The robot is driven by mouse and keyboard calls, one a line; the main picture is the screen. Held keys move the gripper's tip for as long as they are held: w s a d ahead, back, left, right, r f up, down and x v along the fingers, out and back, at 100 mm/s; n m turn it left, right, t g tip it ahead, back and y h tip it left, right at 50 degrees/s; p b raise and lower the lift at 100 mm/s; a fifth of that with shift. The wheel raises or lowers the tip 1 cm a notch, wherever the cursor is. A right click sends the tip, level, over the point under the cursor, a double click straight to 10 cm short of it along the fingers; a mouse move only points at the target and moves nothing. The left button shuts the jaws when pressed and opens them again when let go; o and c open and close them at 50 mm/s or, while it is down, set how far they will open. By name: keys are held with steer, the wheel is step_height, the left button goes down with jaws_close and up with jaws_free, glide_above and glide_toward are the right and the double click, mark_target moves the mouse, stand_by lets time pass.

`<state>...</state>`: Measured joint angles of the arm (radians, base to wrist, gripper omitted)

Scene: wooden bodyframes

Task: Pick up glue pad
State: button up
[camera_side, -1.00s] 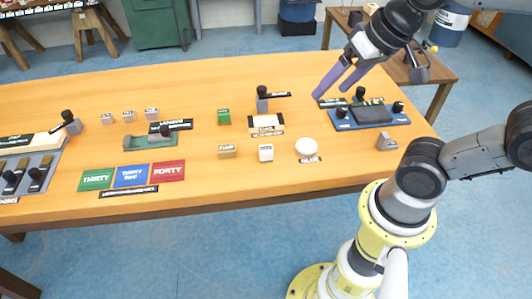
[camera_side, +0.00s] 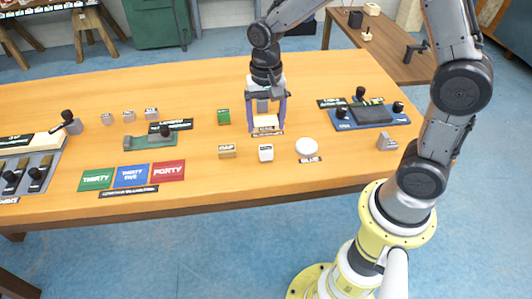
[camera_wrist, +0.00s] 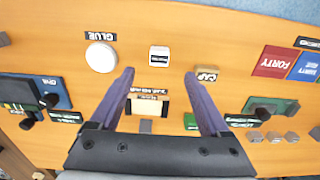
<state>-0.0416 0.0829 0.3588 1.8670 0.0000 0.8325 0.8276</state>
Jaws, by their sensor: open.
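The glue pad (camera_side: 307,147) is a white round disc lying on the table near its front edge, with a black GLUE label by it. It also shows in the wrist view (camera_wrist: 101,57), at upper left beside the left finger. My gripper (camera_side: 267,128) points down, its two purple fingers spread apart and empty. In the side view it appears over the cream block (camera_side: 266,121), behind and to the left of the glue pad. In the wrist view (camera_wrist: 159,75) the fingers frame the cream block, with the glue pad outside them.
A white cube (camera_side: 265,153) and a tan CAP block (camera_side: 227,151) stand left of the glue pad. A green block (camera_side: 223,117) is farther back. A blue fixture with black knobs (camera_side: 370,118) is at the right, and a small grey block (camera_side: 387,142) near the right edge.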

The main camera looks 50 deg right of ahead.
mark_target(266, 149)
step_height(266, 149, down, 11)
steer(key=shift+d, duration=0.1)
jaws_close()
stand_by(0.8)
